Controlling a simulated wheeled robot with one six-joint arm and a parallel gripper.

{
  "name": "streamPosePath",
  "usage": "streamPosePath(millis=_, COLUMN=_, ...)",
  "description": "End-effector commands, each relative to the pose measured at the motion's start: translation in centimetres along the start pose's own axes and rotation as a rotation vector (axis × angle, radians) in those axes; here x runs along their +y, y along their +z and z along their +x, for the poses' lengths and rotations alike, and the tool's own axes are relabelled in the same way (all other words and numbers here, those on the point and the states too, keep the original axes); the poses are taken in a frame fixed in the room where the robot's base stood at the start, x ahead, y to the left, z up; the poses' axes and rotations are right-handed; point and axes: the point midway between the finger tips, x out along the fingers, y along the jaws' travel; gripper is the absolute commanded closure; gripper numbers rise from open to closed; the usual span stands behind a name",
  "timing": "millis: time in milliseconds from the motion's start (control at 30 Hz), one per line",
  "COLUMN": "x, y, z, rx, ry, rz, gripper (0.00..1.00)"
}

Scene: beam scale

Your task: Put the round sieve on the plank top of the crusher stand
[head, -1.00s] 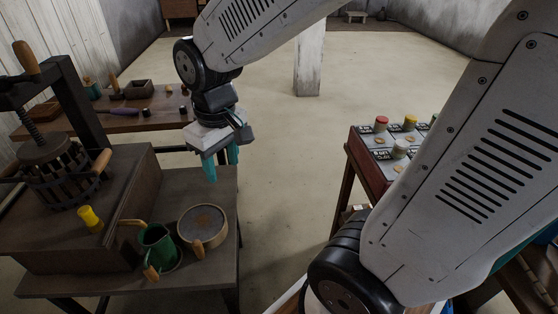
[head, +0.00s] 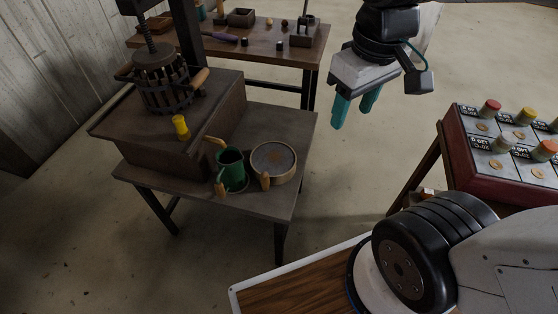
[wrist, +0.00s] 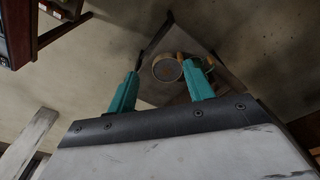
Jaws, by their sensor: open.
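The round sieve (head: 273,161), a shallow disc with a pale wooden rim and grey mesh, lies flat on the low dark table (head: 290,204), right of the green jug (head: 231,170). The press-like crusher (head: 162,78) stands on a brown wooden box (head: 200,122) whose flat top adjoins the sieve's table; which surface is the plank top I cannot tell for sure. My gripper (head: 354,110) is open and empty, in the air to the right of and above the sieve. In the wrist view the sieve (wrist: 167,68) shows beyond and between the teal fingers (wrist: 162,74).
A wooden-handled tool touches or lies close to the sieve's near side. A back table (head: 262,52) carries small items. A red-sided panel (head: 500,175) with coloured knobs stands right. Open floor lies between.

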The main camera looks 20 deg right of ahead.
Motion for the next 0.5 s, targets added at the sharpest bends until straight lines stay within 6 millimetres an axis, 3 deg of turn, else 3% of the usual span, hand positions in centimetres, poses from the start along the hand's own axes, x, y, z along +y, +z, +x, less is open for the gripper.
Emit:
streamPosePath(millis=100, x=0.1, y=-3.7, z=2.4, rx=-0.021, ry=-0.009, rz=-0.195, gripper=0.48)
streamPosePath(millis=267, x=0.0, y=-8.2, z=6.2, rx=-0.031, ry=-0.020, rz=-0.457, gripper=0.48)
streamPosePath(millis=500, x=-0.9, y=-13.9, z=13.6, rx=-0.044, ry=-0.040, rz=-0.851, gripper=0.48)
